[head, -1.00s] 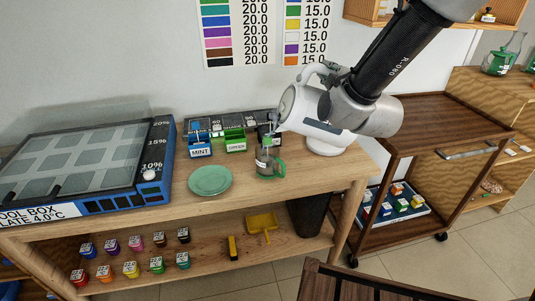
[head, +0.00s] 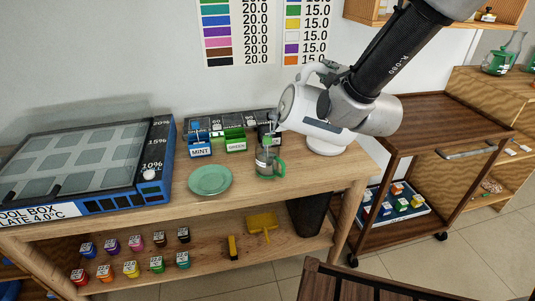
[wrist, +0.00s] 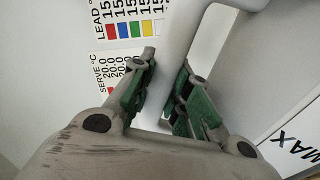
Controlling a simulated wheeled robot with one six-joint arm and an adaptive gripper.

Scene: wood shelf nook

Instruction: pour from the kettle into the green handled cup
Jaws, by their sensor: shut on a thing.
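The white kettle (head: 300,108) is tipped far over to the left, with its grey end low beside the cup. My gripper (head: 332,74) is shut on its white handle, which shows between the green finger pads (wrist: 160,100) in the wrist view. A MAX mark on a pale surface is at the right there. The green handled cup (head: 264,164) is clear glass and stands upright on the wooden counter, just below and left of the kettle's spout (head: 272,121). I cannot clearly make out a stream or the liquid level.
A mint-green plate (head: 210,180) lies left of the cup. Boxes labelled MINT (head: 200,148) and GREEN (head: 235,144) stand behind it. A cool box (head: 90,165) fills the left of the counter. A white base (head: 325,147) stands under the kettle. A wooden cart (head: 440,120) is at right.

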